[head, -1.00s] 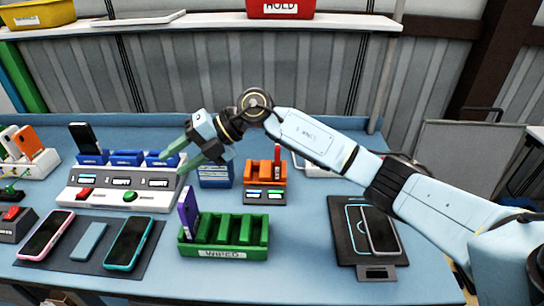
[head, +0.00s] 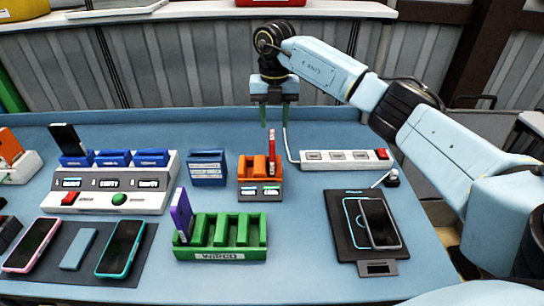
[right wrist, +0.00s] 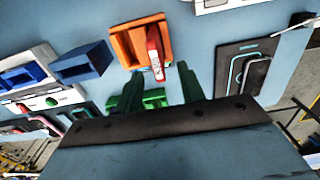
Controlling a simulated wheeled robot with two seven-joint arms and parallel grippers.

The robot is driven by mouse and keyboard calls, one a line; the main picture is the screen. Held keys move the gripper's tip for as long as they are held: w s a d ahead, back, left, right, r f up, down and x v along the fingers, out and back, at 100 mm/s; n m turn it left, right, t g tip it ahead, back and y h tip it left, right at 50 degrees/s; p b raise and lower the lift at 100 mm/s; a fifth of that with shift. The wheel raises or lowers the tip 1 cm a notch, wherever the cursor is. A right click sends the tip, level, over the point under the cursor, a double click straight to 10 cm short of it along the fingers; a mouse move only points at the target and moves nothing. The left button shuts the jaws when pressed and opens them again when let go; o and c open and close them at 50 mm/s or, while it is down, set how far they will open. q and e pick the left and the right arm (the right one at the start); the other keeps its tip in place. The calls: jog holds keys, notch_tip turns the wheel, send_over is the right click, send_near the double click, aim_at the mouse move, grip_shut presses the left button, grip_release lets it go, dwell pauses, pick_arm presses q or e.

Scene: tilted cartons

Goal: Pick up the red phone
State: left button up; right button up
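The red phone (head: 270,151) stands upright in the right part of an orange holder (head: 250,172) on the blue table. It also shows in the right wrist view (right wrist: 155,52), in the orange holder (right wrist: 128,45). My right gripper (head: 274,124) hangs with its fingers down, above and slightly behind the red phone. Its two green fingers are apart with nothing between them. In the right wrist view the fingertips (right wrist: 158,78) lie on either side of the red phone's near end in the picture, still apart from it. My left gripper is not in view.
A blue holder (head: 208,168) stands left of the orange one. A green rack (head: 221,252) with a purple phone (head: 182,213) is in front. A white power strip (head: 341,160) lies behind right. A dark pad (head: 347,240) with a phone (head: 380,222) is at right.

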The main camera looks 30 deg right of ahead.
aim_at(272, 135)
jog(key=shift+a+f+p, duration=0.15)
jog(key=shift+f, duration=1.4)
jog(key=shift+a+f+p, duration=0.15)
jog(key=shift+f, duration=1.4)
jog(key=shift+c, duration=0.5)
grip_shut()
